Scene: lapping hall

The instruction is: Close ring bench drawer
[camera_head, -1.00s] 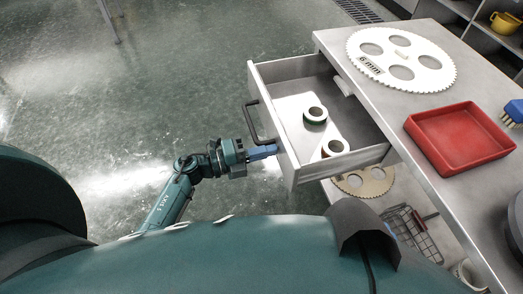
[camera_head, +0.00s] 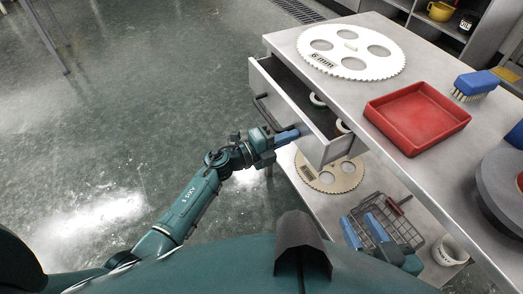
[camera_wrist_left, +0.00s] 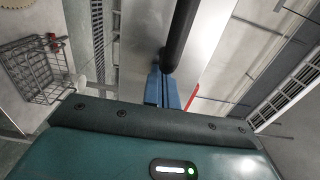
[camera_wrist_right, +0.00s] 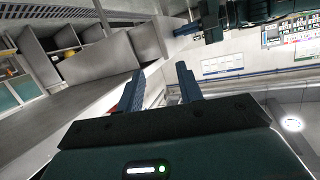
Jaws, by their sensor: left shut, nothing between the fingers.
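The ring bench drawer (camera_head: 289,112) is partly open, sticking out from the left side of the metal bench. Its dark bar handle (camera_head: 266,112) is on the front panel. Two rings (camera_head: 317,100) show inside, partly hidden by the bench top. My left gripper (camera_head: 296,134) is shut and empty, its blue fingertips at the drawer front beside the handle's near end. The left wrist view shows the fingers (camera_wrist_left: 163,90) together by the dark handle (camera_wrist_left: 180,38); contact is unclear. My right gripper (camera_head: 364,230) is open and empty, low beside the bench; its fingers (camera_wrist_right: 160,88) are apart.
On the bench top (camera_head: 440,150) are a white toothed disc (camera_head: 351,62), a red tray (camera_head: 417,117) and a blue brush (camera_head: 477,83). The lower shelf holds a tan disc (camera_head: 328,174), a wire basket (camera_head: 400,220) and a white cup (camera_head: 450,250).

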